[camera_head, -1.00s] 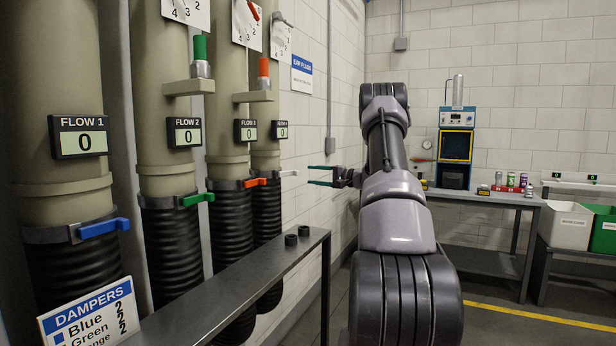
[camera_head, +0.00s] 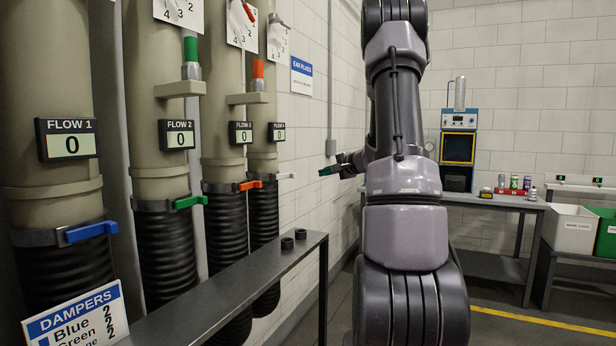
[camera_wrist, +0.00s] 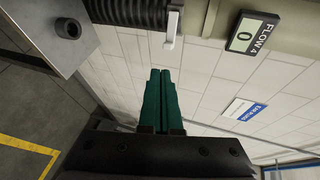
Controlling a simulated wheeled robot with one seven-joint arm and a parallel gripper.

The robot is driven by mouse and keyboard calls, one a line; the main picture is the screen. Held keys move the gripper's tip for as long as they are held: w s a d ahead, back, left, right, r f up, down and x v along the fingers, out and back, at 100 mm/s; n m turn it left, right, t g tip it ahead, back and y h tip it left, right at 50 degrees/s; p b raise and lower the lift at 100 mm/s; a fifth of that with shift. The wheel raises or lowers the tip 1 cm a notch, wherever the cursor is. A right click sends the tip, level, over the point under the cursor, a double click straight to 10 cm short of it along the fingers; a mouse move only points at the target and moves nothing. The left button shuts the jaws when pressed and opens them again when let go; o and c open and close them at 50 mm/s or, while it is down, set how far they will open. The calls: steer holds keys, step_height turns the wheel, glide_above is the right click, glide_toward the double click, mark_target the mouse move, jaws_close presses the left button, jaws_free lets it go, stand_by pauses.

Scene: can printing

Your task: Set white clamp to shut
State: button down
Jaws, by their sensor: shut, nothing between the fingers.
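The white clamp lever (camera_head: 286,176) sticks out to the right from the band on the farthest pipe, below the FLOW 4 display (camera_head: 276,132). In the wrist view, the white lever (camera_wrist: 174,25) shows at the top, just beyond my fingertips. My gripper (camera_head: 322,171) is to the right of the lever in the head view, with a gap between them. In the wrist view, the green fingers of my gripper (camera_wrist: 160,72) are together and empty, pointing toward the lever. They look apart from it.
Blue (camera_head: 90,232), green (camera_head: 190,201) and orange (camera_head: 250,185) clamp levers sit on the nearer pipes. A metal shelf (camera_head: 225,285) runs in front of the pipes; its corner also shows in the wrist view (camera_wrist: 40,25). A brick wall (camera_wrist: 205,85) lies behind.

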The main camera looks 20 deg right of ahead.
mark_target(295, 178)
steer(key=x, duration=1.2)
steer(key=shift+w+a+r, duration=0.1)
steer(key=shift+w+r, duration=0.1)
steer(key=shift+w, duration=0.25)
steer(key=shift+w+a, duration=0.1)
steer(key=shift+w, duration=0.35)
